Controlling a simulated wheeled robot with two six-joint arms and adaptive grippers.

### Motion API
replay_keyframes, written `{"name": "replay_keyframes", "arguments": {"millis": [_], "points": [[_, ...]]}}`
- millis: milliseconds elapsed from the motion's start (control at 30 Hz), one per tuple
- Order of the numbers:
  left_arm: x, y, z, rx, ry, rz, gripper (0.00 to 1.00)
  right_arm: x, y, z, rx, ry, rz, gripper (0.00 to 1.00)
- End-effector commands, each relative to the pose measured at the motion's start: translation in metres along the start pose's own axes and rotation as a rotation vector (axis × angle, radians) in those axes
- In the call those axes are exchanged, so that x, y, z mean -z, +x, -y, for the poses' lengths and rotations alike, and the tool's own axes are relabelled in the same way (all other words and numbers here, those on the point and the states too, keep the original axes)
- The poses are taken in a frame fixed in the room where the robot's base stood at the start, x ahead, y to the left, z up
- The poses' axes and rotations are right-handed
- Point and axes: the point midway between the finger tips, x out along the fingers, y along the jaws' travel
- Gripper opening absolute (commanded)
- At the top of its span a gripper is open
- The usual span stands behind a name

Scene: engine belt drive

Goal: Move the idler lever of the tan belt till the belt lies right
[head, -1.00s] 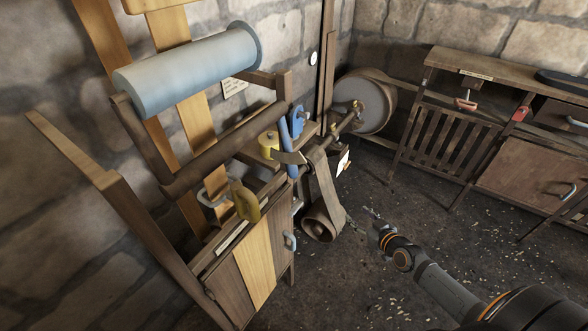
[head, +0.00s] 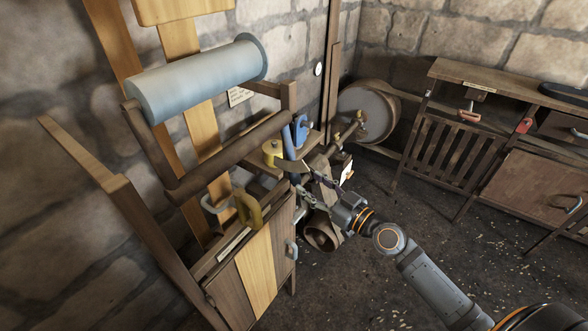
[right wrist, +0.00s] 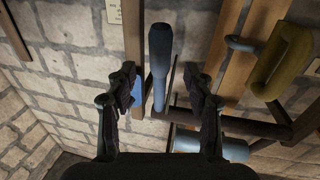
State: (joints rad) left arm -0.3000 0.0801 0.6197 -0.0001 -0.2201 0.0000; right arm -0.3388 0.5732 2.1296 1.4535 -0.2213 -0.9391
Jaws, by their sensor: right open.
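In the right wrist view the dark blue lever (right wrist: 160,58) shows between and beyond the open fingers (right wrist: 162,82), apparently not touched. My left gripper is not in view.
A yellow handle (head: 248,207) sticks out left of the lever and also shows in the right wrist view (right wrist: 284,62). A pale blue roller (head: 197,78) is above. A large drum (head: 368,114) stands behind.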

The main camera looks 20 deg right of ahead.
Motion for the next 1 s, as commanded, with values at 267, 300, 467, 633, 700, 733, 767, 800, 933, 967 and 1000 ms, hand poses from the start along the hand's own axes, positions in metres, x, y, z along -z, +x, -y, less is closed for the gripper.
{"name": "replay_keyframes", "arguments": {"millis": [267, 300, 467, 633, 700, 733, 767, 800, 933, 967, 1000], "points": [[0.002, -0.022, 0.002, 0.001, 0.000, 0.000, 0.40, 0.005, 0.045, 0.000, -0.001, 0.005, -0.003, 0.52], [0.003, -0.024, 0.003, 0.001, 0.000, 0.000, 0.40, 0.005, 0.051, 0.001, 0.000, 0.006, -0.003, 0.52], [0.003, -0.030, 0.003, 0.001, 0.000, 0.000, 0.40, 0.002, 0.068, 0.000, 0.000, 0.002, 0.000, 0.52], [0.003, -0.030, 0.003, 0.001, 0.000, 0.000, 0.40, 0.000, 0.072, 0.001, 0.002, -0.001, 0.001, 0.52], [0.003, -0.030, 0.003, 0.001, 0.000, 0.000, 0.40, 0.000, 0.072, 0.001, 0.001, -0.001, 0.002, 0.52], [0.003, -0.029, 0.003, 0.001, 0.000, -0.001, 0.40, 0.000, 0.072, 0.001, 0.001, -0.001, 0.002, 0.52], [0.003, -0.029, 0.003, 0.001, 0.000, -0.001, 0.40, 0.000, 0.072, 0.001, 0.001, -0.001, 0.002, 0.52], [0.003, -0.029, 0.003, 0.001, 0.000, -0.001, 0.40, 0.000, 0.072, 0.001, 0.001, -0.001, 0.002, 0.51], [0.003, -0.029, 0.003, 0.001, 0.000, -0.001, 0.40, 0.000, 0.072, 0.001, 0.001, 0.000, 0.002, 0.33], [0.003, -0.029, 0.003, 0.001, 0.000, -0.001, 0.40, 0.000, 0.072, 0.001, 0.001, 0.000, 0.002, 0.29], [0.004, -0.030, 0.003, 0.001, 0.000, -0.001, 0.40, 0.000, 0.072, 0.001, 0.001, 0.000, 0.002, 0.24]]}}
